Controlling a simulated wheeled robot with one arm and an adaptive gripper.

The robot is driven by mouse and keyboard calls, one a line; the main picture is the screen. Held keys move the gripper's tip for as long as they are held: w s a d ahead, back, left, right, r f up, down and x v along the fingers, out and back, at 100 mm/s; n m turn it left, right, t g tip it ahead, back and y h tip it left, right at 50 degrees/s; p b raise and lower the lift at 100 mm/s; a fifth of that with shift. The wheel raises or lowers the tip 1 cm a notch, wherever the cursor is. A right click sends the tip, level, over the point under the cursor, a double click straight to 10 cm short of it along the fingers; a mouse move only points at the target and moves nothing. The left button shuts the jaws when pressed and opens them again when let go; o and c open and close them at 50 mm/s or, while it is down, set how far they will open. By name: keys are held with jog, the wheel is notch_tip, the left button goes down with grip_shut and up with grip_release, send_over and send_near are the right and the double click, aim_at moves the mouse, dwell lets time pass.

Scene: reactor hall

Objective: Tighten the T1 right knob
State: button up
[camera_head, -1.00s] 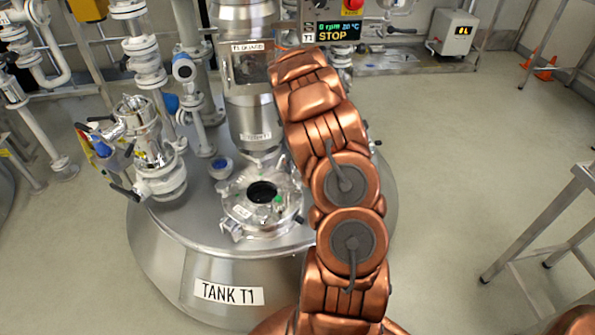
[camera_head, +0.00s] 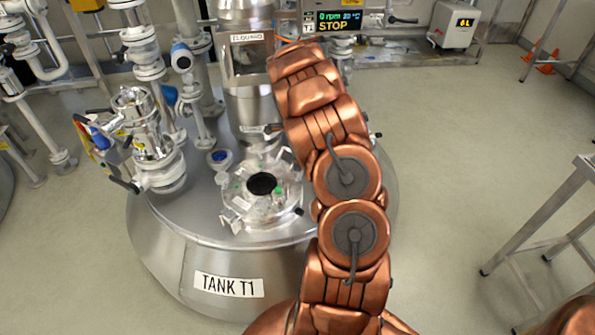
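Tank T1 (camera_head: 160,250) is a wide steel vessel in the middle left, with a "TANK T1" label on its front. On its top is a round hatch (camera_head: 235,190) with a dark opening, a small green part and several clamp-like fittings around its rim. My copper arm covers the area right of the hatch. I cannot make out which part is the right knob; it may be behind the arm. My gripper does not show; the arm's far end reaches up towards the control panel and hides what lies beyond it.
A control panel (camera_head: 338,22) at the top reads 0 rpm and STOP. Valves and pipes (camera_head: 150,140) crowd the tank's left side. A metal frame (camera_head: 545,215) stands at the right, and orange cones (camera_head: 547,65) at the back. The floor between is clear.

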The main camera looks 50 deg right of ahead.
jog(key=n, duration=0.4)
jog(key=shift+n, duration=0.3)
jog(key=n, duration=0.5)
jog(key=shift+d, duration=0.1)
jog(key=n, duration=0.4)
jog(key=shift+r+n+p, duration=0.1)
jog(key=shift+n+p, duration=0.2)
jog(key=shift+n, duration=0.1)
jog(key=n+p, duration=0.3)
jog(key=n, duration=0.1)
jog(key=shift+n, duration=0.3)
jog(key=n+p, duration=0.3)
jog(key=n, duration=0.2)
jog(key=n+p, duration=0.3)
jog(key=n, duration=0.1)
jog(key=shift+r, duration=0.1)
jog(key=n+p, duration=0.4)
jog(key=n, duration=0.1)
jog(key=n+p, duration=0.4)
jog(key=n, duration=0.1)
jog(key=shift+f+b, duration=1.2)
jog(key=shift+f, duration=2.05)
